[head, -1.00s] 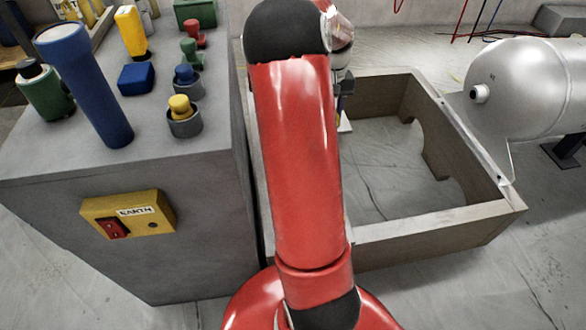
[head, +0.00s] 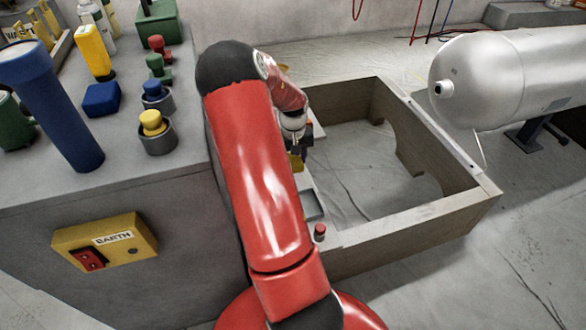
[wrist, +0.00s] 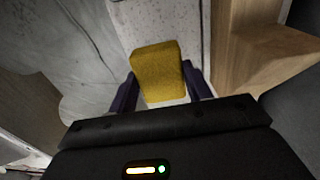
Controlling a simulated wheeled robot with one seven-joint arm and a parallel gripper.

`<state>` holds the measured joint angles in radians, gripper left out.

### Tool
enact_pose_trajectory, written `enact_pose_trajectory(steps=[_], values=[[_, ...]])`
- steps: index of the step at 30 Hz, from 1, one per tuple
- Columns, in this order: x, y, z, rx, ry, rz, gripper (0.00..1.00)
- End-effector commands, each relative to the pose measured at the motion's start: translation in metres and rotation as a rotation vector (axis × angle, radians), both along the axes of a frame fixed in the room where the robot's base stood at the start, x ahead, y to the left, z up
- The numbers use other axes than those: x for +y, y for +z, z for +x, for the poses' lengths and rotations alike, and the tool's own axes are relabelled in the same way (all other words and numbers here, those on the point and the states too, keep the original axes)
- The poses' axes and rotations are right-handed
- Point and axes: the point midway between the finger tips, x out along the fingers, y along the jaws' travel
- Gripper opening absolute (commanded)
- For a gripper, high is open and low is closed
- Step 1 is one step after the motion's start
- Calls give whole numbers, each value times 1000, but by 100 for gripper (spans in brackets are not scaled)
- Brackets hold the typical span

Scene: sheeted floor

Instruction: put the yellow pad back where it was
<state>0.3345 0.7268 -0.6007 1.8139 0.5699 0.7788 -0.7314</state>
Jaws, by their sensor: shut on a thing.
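The yellow pad (wrist: 158,68) is a small block with rounded edges, held between the two dark fingers of my gripper (wrist: 161,86) in the wrist view. Beyond it lies a pale speckled surface; I cannot tell whether the pad touches it. In the head view, my gripper (head: 303,148) is low inside the left part of the wooden frame, mostly hidden by my red arm. A small yellow patch of the pad (head: 296,163) shows below it. A pale board (head: 316,191) with a dark rectangular recess lies along the frame's left side.
The wooden frame (head: 420,225) has raised walls around my gripper. A red knob (head: 320,232) stands near its front. The grey cabinet (head: 185,215) at left carries several coloured items, including a blue cylinder (head: 55,105). A silver tank (head: 510,80) stands at right.

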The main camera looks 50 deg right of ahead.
Motion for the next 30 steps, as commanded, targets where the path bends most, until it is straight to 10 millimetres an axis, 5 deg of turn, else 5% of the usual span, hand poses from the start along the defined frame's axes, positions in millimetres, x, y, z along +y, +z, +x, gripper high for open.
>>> enact_pose_trajectory(steps=[9,16,17,21,30], values=[[0,-40,-1,3,-3,1,31],[0,-43,0,-1,-1,0,31],[0,-43,0,-1,-1,0,50],[0,-43,0,0,-1,0,69],[0,-42,0,-1,-1,0,71]])
